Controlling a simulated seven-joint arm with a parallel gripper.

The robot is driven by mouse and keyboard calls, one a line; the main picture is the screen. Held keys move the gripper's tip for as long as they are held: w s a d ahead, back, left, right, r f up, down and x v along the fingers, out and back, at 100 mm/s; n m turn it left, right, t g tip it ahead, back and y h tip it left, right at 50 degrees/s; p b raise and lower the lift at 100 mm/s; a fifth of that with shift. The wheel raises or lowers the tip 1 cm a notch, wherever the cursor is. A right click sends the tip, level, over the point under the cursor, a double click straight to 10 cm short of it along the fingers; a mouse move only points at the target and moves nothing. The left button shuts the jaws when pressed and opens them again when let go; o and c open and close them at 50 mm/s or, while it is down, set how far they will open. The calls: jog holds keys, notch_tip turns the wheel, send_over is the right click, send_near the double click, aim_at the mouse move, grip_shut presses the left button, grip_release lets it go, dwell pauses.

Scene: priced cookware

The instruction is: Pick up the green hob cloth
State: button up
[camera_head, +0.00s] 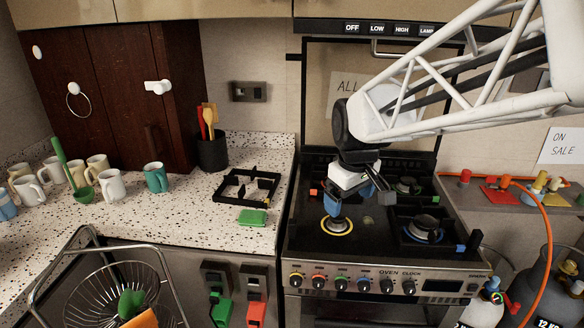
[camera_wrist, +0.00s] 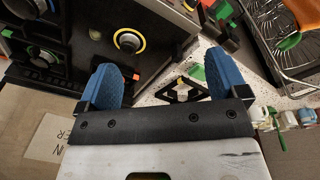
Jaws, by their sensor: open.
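A small green folded piece, which looks like the green hob cloth (camera_head: 252,217), lies flat on the speckled counter near its front edge, just in front of a black pan grate (camera_head: 247,186). It also shows as a green patch in the wrist view (camera_wrist: 197,72), between the finger pads and close to the right one. My gripper (camera_head: 358,200) hangs above the hob, to the right of the cloth and apart from it. In the wrist view my gripper (camera_wrist: 165,82) has its two blue finger pads wide apart with nothing held between them.
The black hob (camera_head: 300,235) with burners lies below my gripper. Several mugs (camera_head: 112,186) and a dark utensil pot (camera_head: 212,152) stand on the counter. A wire basket (camera_head: 112,290) holds green and orange items at front left.

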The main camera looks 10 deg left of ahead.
jog(key=w+a+f+n, duration=0.5)
jog(key=w+a, duration=0.5)
jog(key=a, duration=0.2)
jog(key=n+g, duration=0.1)
jog(key=n, duration=0.4)
send_over(252, 214)
jog(key=f, duration=0.8)
jog(key=shift+s+d+f, duration=0.15)
jog(key=shift+s+f, duration=0.05)
jog(key=shift+f, duration=0.15)
jog(key=shift+a+f, duration=0.15)
jog(key=shift+a, duration=0.05)
jog(key=shift+f, duration=1.3)
jog(key=shift+w+d+f, duration=0.1)
jog(key=shift+w+f, duration=0.05)
jog(key=shift+f, duration=2.45)
